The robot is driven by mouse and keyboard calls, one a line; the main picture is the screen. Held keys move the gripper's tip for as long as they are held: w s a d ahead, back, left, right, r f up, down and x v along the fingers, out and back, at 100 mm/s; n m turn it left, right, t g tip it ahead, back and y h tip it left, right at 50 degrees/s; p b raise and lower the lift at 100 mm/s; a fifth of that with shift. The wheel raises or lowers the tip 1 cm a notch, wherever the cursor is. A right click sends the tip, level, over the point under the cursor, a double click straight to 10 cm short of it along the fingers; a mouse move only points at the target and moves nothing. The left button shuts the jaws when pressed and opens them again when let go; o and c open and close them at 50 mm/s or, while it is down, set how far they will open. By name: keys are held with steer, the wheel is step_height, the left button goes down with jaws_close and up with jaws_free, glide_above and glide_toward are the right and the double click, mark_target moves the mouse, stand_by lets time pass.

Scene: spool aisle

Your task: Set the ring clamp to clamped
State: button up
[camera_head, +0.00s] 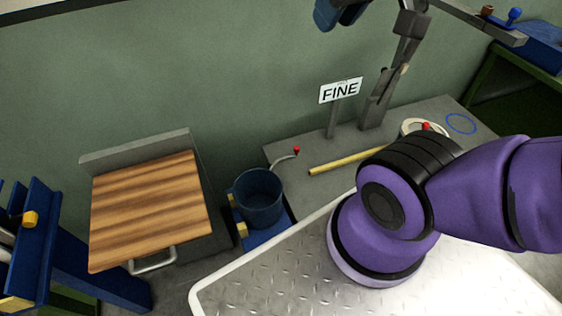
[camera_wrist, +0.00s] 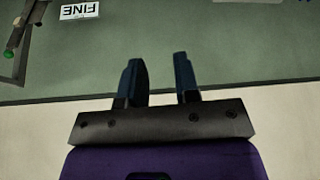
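I cannot tell for sure which part is the ring clamp. A pale ring with a red knob (camera_head: 425,126) sits on the grey bench behind my purple arm, which hides part of it. A curved lever with a red knob (camera_head: 296,150) stands beside a dark blue cup (camera_head: 258,196). My gripper (camera_wrist: 160,78) shows in the wrist view with its two dark blue fingers apart and nothing between them. It is against a view of the green wall, touching nothing that I can see.
A FINE sign (camera_head: 340,91) stands on the grey bench (camera_head: 300,185), with a yellow rod (camera_head: 345,162) lying nearby. A wooden board with a handle (camera_head: 150,210) is at left. A tread-plate surface (camera_head: 265,285) lies in front. A blue rack (camera_head: 40,235) stands far left.

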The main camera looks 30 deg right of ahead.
steer(key=o, duration=0.3)
steer(key=shift+o, duration=1)
steer(key=shift+w, duration=0.25)
steer(key=w+d+f+m+g, duration=0.15)
steer(key=w+f, duration=0.25)
steer(key=w, duration=0.4)
steer(key=w+d+f+m, duration=0.2)
steer(key=w+f, duration=0.1)
steer(key=w, duration=0.4)
steer(key=w+d+f+m+g, duration=0.15)
steer(key=w+f, duration=0.25)
steer(key=w, duration=0.4)
steer(key=m+g, duration=0.2)
steer(key=m, duration=0.5)
glide_above(297, 147)
step_height(297, 147, down, 46)
step_height(297, 147, down, 11)
steer(key=shift+a+r, duration=0.1)
